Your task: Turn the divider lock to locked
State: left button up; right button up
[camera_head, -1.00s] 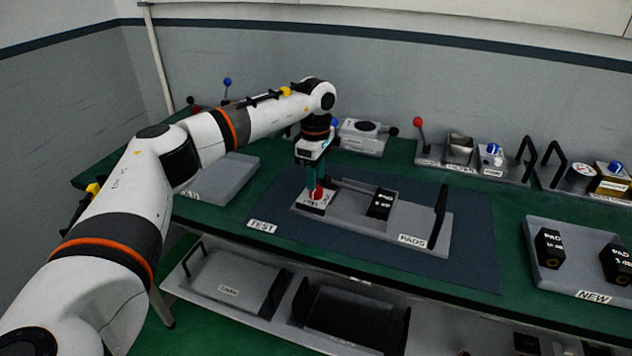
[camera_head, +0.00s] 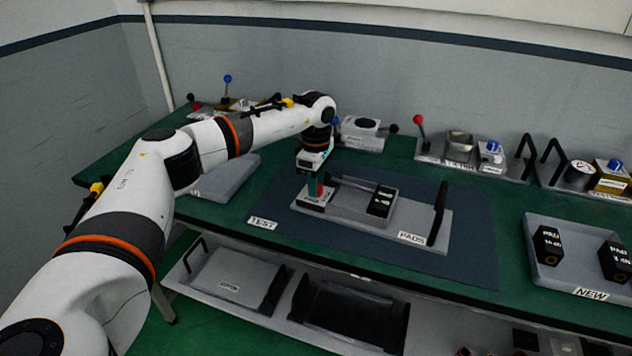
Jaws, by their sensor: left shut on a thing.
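My left gripper (camera_head: 317,187) points down at the left end of the grey PADS tray (camera_head: 341,208) on the dark test mat. It is shut on a small red knob (camera_head: 318,192), which I take to be the divider lock. The knob sits on a light block with a label (camera_head: 313,201) at its foot. The fingers hide most of the knob, and the label is too small to read, so I cannot tell which way the lock is turned. A black pad (camera_head: 382,201) stands in the tray to the right. My right gripper is not in view.
A black handle (camera_head: 440,212) rises at the tray's right end. The NEW tray (camera_head: 569,281) with black pads is at the right. Devices with levers and knobs line the back, including a red-balled lever (camera_head: 419,121). The mat (camera_head: 470,235) is bare right of the PADS tray.

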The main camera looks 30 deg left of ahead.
pick_arm(q)
jog(key=shift+n, duration=0.4)
jog(key=n+p, duration=0.1)
jog(key=n, duration=0.2)
jog(key=shift+n, duration=0.4)
jog(key=n+p, duration=0.1)
jog(key=n, duration=0.3)
jog(key=shift+n, duration=0.3)
jog(key=n+p, duration=0.1)
jog(key=n, duration=0.3)
jog(key=n+p, duration=0.1)
jog(key=n, duration=0.3)
jog(key=shift+n, duration=0.5)
jog(key=o, duration=0.7)
